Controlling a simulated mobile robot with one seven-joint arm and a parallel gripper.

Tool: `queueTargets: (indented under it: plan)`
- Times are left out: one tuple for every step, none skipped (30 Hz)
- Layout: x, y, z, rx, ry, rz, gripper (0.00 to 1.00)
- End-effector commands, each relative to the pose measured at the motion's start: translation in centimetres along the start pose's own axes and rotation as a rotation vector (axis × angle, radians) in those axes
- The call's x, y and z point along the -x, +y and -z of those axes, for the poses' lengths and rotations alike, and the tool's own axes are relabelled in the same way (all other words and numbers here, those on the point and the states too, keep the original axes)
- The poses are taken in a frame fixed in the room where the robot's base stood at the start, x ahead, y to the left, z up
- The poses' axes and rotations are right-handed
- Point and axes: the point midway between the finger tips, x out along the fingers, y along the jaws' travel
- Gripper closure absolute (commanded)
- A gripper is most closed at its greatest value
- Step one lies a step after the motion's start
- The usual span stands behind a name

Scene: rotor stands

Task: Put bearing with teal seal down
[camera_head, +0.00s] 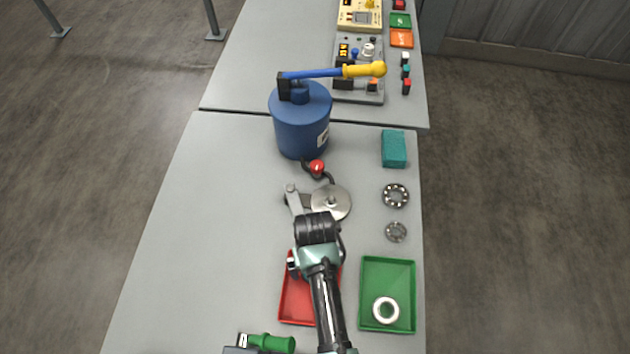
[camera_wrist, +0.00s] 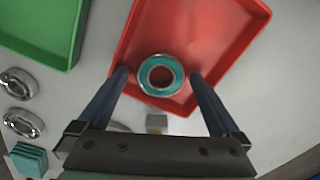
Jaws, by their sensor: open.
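The bearing with the teal seal (camera_wrist: 147,89) is a steel ring with a teal face. In the wrist view it lies flat in the red tray (camera_wrist: 205,20), near the tray's near edge. My gripper (camera_wrist: 158,76) is open, with one dark finger on each side of the bearing and a small gap at both sides. In the head view the red tray (camera_head: 297,310) is partly covered by my arm, and the bearing is hidden there.
A green tray (camera_head: 386,265) with a pale ring (camera_head: 377,313) stands right of the red tray. Two bearings (camera_head: 387,202) (camera_head: 390,236) and a teal block (camera_head: 394,148) lie along the right edge. A blue canister (camera_head: 300,128) stands behind. The table's left side is clear.

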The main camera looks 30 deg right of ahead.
Motion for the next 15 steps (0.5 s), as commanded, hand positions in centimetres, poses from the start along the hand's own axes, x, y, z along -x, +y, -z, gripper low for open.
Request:
queueTargets:
  plan:
    - [1.1, 0.0, 0.2, 0.0, 0.008, -0.001, 0.0]
    - [1.7, 0.1, 0.3, 0.0, 0.009, -0.002, 0.0]
    - [2.6, 0.1, 0.3, 0.0, 0.01, -0.002, 0.0]
    - [3.3, 0.1, 0.4, 0.0, 0.012, -0.002, 0.0]
    - [4.0, 0.1, 0.4, 0.0, 0.011, -0.002, 0.0]
    - [5.0, 0.1, 0.4, 0.0, 0.012, -0.002, 0.0]
    - [5.6, 0.1, 0.3, 0.001, 0.012, -0.002, 0.0]
    - [6.3, 0.1, 0.4, 0.001, 0.013, -0.002, 0.0]
    - [7.2, 0.1, 0.4, 0.001, 0.013, -0.002, 0.0]
    - [7.8, 0.1, 0.4, 0.001, 0.013, -0.002, 0.0]
    - [8.4, 0.1, 0.4, 0.001, 0.012, -0.001, 0.0]
    - [9.0, 0.1, 0.4, 0.001, 0.012, -0.001, 0.0]
    - [9.5, 0.1, 0.4, 0.001, 0.013, -0.001, 0.0]
    - [9.9, 0.1, 0.4, 0.0, 0.012, -0.001, 0.0]
    - [10.4, 0.1, 0.4, 0.0, 0.012, -0.001, 0.0]
